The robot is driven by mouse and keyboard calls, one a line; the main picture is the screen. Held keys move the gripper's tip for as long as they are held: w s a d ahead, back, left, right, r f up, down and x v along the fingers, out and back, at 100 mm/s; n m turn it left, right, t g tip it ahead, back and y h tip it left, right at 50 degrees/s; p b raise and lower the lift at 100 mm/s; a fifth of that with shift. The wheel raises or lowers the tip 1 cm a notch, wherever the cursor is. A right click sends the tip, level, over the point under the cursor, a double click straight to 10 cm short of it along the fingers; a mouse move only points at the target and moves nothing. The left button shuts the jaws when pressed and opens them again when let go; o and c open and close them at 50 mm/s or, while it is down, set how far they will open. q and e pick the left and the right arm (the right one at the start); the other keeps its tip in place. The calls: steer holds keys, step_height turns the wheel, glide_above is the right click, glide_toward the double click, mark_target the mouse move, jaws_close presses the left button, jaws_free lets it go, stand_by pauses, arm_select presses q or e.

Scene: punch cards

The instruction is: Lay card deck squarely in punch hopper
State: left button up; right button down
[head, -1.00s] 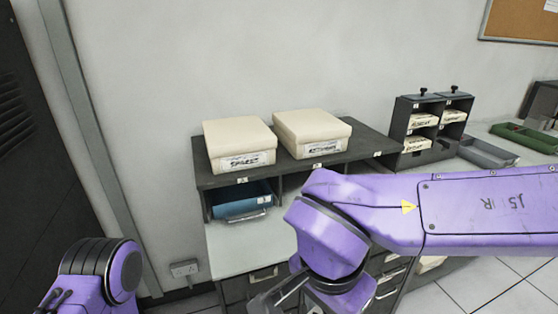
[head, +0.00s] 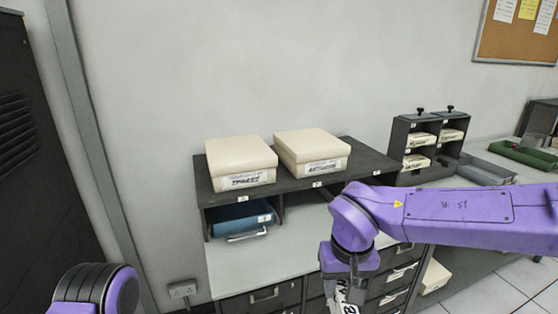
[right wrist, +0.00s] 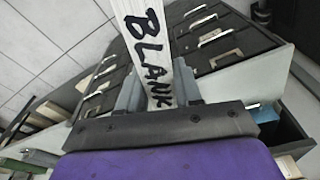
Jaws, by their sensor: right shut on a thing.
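The card deck (right wrist: 146,50) is a white block with "BLANK" written in black on its side. In the right wrist view it stands between the two fingers of my right gripper (right wrist: 156,92), which is shut on it. In the head view the deck (head: 342,298) shows at the bottom edge, below my right wrist and in front of the drawer cabinet; its lower part is cut off. My left arm shows at the lower left, but its gripper is out of the picture. I cannot make out the punch hopper in either view.
Two cream boxes (head: 240,162) sit on a dark shelf unit (head: 375,161) with a blue tray (head: 240,217) in its left bay. The pale counter (head: 270,262) below is mostly clear. A dark card rack (head: 408,135), grey tray (head: 487,171) and green tray (head: 523,154) stand right.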

steer(key=w+d+f, duration=0.1)
steer(key=d+f, duration=0.7)
steer(key=f, duration=0.2)
steer(key=shift+w+f, duration=0.3)
steer(key=shift+a+f, duration=0.1)
